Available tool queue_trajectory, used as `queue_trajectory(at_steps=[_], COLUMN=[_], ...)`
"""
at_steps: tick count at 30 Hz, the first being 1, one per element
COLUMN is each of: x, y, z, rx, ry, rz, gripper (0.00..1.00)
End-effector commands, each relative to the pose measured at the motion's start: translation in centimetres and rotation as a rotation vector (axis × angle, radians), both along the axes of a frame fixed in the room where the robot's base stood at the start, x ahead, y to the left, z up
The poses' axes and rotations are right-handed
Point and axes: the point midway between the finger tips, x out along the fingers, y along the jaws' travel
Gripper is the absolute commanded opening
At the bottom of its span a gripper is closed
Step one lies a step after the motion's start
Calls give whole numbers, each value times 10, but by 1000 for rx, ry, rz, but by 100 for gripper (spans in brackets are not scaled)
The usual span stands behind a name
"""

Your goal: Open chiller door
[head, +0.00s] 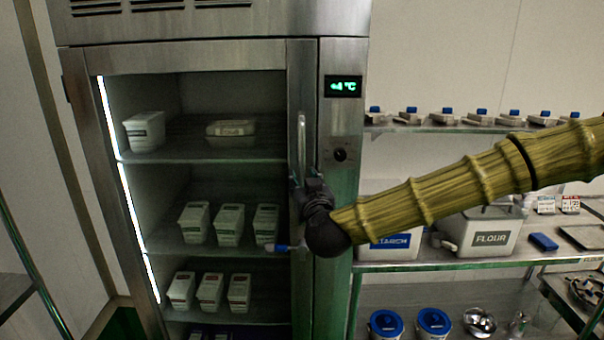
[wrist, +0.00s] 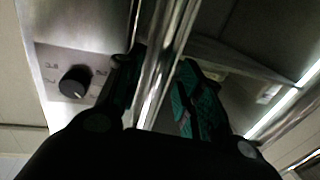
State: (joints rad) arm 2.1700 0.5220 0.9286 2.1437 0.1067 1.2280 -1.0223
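The chiller (head: 200,58) stands at the left in the head view, and its glass-fronted door looks closed. The door's upright metal handle (head: 301,140) is on the right stile of the door. My gripper (head: 298,186) is at the lower part of the handle. In the wrist view the handle bar (wrist: 160,75) passes between the two fingers of my gripper (wrist: 160,85). The fingers are apart, with a narrow gap showing beside the bar, so the gripper looks open around it. Finger contact is hard to judge in the dark view.
A panel right of the door has a lit display (head: 343,87) and a black knob (head: 340,155), also in the wrist view (wrist: 75,82). Shelves with a flour bin (head: 490,238) and blue-lidded tubs (head: 434,321) stand to the right. Labelled containers (head: 229,224) sit inside the chiller.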

Motion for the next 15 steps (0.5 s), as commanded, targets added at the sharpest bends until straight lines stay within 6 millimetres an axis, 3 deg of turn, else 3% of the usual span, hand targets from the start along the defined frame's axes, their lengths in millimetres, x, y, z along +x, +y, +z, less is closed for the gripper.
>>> queue_trajectory(at_steps=[6,15], x=[17,21], y=[3,4], z=[1,0], rx=[1,0], ry=[-1,0], rz=[0,0], gripper=[37,37])
